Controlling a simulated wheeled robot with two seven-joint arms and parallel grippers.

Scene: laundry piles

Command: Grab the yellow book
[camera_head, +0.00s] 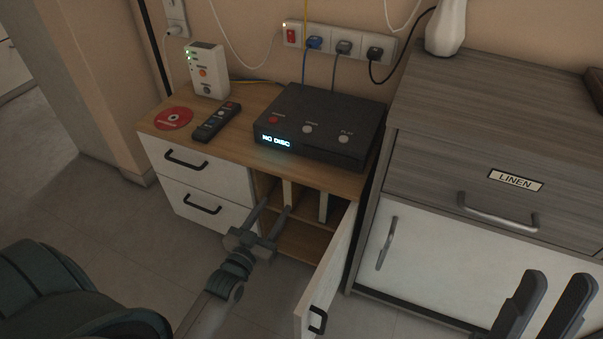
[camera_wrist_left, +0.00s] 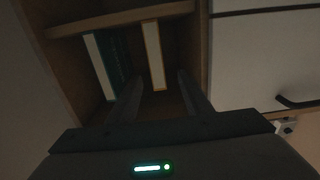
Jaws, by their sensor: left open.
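The yellow book shows in the left wrist view as a pale block of pages with yellow-edged covers (camera_wrist_left: 153,55), standing upright in the open cabinet compartment. In the head view its narrow pale edge (camera_head: 288,193) shows under the cabinet top. My left gripper (camera_head: 270,211) is open and empty at the compartment's mouth. In the left wrist view its two fingers (camera_wrist_left: 160,76) lie either side of the book's line; I cannot tell whether either touches it. My right gripper (camera_head: 556,285) is open and empty at the lower right, far from the book.
A teal book with pale pages (camera_wrist_left: 99,68) stands beside the yellow one, also seen in the head view (camera_head: 324,207). The open cabinet door (camera_head: 332,272) stands right of my left gripper. White drawers (camera_head: 200,172) are left. A black disc player (camera_head: 322,125) sits on top.

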